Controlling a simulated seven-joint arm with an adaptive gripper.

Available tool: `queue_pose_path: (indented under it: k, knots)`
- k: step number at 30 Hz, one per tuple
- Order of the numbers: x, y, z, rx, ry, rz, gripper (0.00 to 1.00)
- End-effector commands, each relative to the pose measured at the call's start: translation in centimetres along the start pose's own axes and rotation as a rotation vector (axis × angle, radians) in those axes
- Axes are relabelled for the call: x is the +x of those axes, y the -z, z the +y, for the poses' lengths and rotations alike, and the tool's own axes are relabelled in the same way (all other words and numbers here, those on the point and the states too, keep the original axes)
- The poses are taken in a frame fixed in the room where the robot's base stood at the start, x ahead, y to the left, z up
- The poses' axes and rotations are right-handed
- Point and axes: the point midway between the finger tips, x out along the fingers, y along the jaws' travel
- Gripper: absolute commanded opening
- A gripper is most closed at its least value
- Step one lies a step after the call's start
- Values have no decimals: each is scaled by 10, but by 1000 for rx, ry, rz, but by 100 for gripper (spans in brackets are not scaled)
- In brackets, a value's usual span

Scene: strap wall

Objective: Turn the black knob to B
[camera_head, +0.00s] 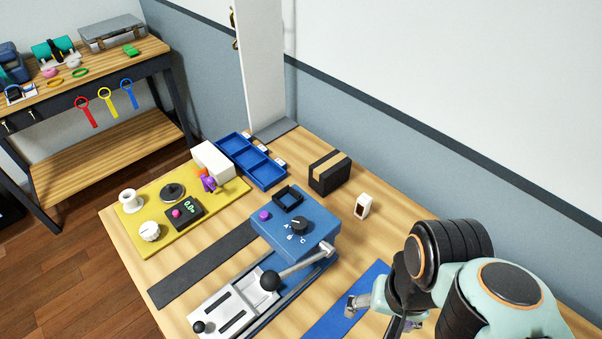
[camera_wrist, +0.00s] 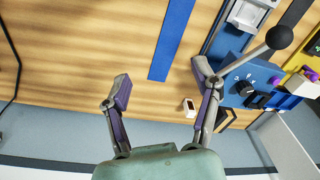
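The black knob (camera_head: 299,226) sits on top of the blue housing (camera_head: 322,220) in the middle of the table. White letters A, B and C stand around it; which one it points to is too small to tell. In the wrist view the knob (camera_wrist: 245,88) shows at the right, beyond my right finger. My gripper (camera_wrist: 160,88) is open and empty, its purple-padded fingers wide apart, away from the knob. In the head view it is at the lower right, partly hidden by my arm.
A lever with a black ball (camera_head: 270,281) juts from the housing's front. A black box (camera_head: 330,172) and a small white switch block (camera_head: 363,206) stand behind and to the right. A yellow panel (camera_head: 150,238) lies left. A blue strip (camera_head: 345,310) lies flat near my gripper.

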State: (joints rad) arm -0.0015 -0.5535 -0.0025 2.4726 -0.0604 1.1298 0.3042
Motion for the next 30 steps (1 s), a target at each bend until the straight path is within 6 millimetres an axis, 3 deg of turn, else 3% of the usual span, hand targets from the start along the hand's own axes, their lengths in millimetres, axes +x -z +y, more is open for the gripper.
queue_pose_path:
  k: [3, 7, 11, 14, 19, 30]
  knots:
    - [-26, 53, -16, 225, -28, 93, 63]
    - [-35, 105, -45, 399, -36, 138, 63]
    - [-25, 152, -86, 511, -28, 133, 63]
    - [-2, 176, -119, 537, -22, 91, 63]
    - [43, 183, -152, 494, -40, -18, 63]
    - [100, 173, -152, 478, -70, -73, 63]
